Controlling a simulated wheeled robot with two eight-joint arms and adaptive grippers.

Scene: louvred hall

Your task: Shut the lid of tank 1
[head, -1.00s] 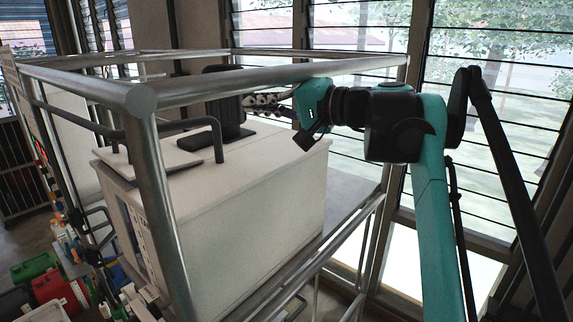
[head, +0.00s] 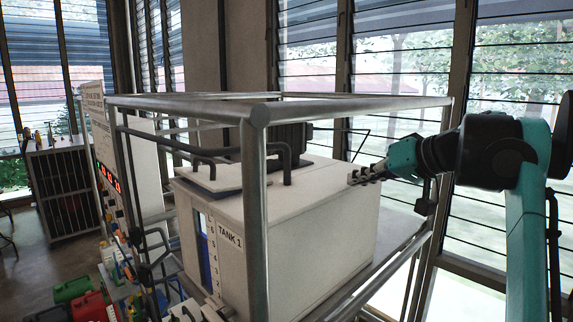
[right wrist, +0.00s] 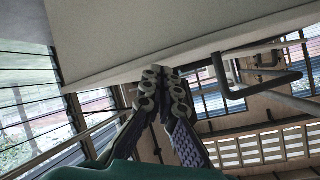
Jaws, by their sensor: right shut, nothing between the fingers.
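Tank 1 (head: 310,250) is a white box with a "TANK 1" label on its front, standing inside a metal pipe frame. A flat pale plate (head: 208,180), which looks like its lid, lies over the left part of the top with a dark line along its edge. I cannot tell if it sits flush. My right gripper (head: 352,178) is shut and empty, at the upper right edge of the tank, pointing left. In the right wrist view its fingertips (right wrist: 163,76) are together, close to a white surface; touching or apart is unclear. My left gripper is not in view.
The frame's front post (head: 256,210) and top rails surround the tank. Dark bent pipes (head: 285,160) and a black unit (head: 290,138) stand on or behind its top. A control panel (head: 110,185) is at the left. Louvred windows (head: 400,90) are behind.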

